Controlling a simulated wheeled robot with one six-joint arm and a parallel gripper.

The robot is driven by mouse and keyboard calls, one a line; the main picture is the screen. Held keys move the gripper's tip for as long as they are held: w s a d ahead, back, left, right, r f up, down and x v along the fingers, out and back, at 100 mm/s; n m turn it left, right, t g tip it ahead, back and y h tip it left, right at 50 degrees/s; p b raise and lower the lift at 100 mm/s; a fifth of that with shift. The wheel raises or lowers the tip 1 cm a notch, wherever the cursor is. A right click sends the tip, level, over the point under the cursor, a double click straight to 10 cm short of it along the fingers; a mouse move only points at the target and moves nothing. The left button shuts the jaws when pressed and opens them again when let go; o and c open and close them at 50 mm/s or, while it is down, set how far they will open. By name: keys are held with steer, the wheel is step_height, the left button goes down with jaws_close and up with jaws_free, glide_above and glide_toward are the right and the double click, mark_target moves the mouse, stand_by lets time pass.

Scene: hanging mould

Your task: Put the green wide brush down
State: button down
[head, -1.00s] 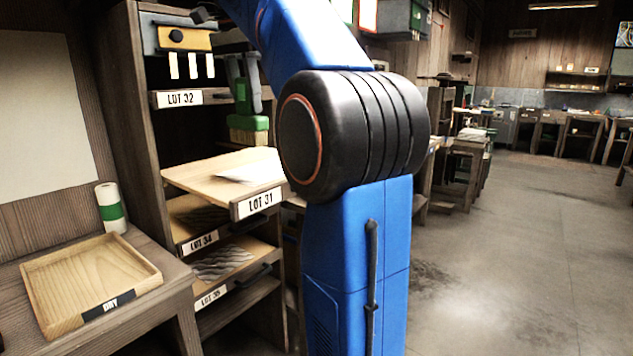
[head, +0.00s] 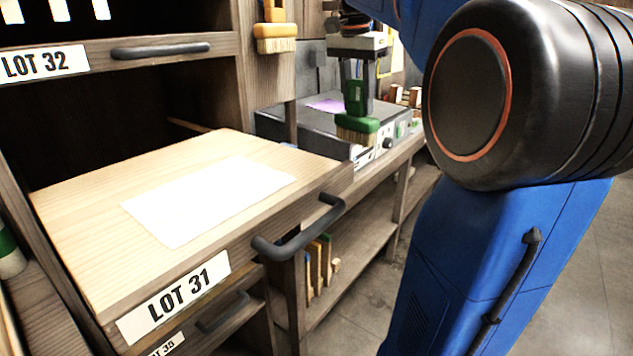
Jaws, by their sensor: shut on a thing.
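The green wide brush (head: 357,128) has a green body and tan bristles that point down. My gripper (head: 357,98) is shut on its green handle and holds it upright, in the upper middle of the head view. The brush shows in front of a grey box-like device (head: 300,124) on the bench; I cannot tell whether the bristles touch anything.
The LOT 31 drawer (head: 90,225) is pulled out at left with a white sheet (head: 208,200) on it. A yellow brush (head: 275,38) hangs on the cabinet side. Several brushes (head: 318,262) stand on the shelf below. Floor is free at right.

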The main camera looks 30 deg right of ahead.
mark_target(372, 146)
steer(key=shift+n, duration=0.6)
steer(key=s+f, duration=0.1)
steer(key=f, duration=0.2)
steer(key=s+d+f, duration=0.1)
steer(key=s+f, duration=0.1)
steer(key=f, duration=0.2)
steer(key=s+f, duration=0.2)
steer(key=f, duration=0.2)
steer(key=shift+d+f, duration=0.1)
steer(key=shift+d, duration=0.1)
steer(key=shift+w+a+f, duration=0.1)
steer(key=shift+w+f, duration=0.05)
steer(key=shift+f, duration=0.1)
steer(key=w+a+f, duration=0.1)
steer(key=w+a, duration=0.2)
steer(key=w, duration=0.5)
steer(key=w+a+f, duration=0.2)
steer(key=w+a, duration=0.1)
steer(key=w, duration=0.5)
steer(key=shift+w+f, duration=0.25)
steer(key=shift+f, duration=0.15)
steer(key=c, duration=1.1)
jaws_free()
